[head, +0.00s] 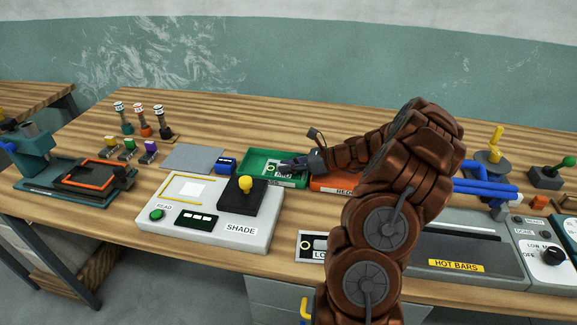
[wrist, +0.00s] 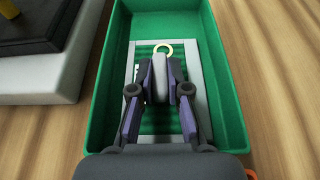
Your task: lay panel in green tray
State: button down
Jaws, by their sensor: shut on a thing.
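The green tray (head: 259,181) stands on the bench in the middle of the head view. It fills the centre of the wrist view (wrist: 106,84). The panel (wrist: 197,72), a light grey frame with striped mesh and a pale ring at its far end, is within the tray's walls; its edge shows in the head view (head: 271,178). My gripper (wrist: 159,80) is shut on the panel's grey grip, over the tray in the head view (head: 290,165). The gripper hides the near part of the panel. I cannot tell whether the panel touches the tray floor.
An orange-red tray (head: 324,184) adjoins on the right, partly behind my arm. The white SHADE box (head: 240,215) with a yellow-knobbed black block stands in front left. A small blue block (head: 223,165) and a grey plate (head: 192,157) lie left of the green tray.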

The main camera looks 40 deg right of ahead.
jog(key=shift+s+a+f, duration=0.15)
jog(key=shift+f, duration=0.55)
jog(key=c, duration=1.1)
grip_release()
jog(key=shift+f, duration=0.2)
jog(key=shift+c, duration=0.2)
jog(key=shift+f, duration=0.1)
jog(key=shift+s+a, duration=0.1)
jog(key=shift+r, duration=0.2)
jog(key=p+v, duration=0.1)
jog(key=v, duration=0.1)
jog(key=r+p+v, duration=0.1)
jog(key=v, duration=0.2)
jog(key=w+p+v, duration=0.1)
jog(key=p+v, duration=0.1)
jog(key=v, duration=0.1)
jog(key=shift+r, duration=0.3)
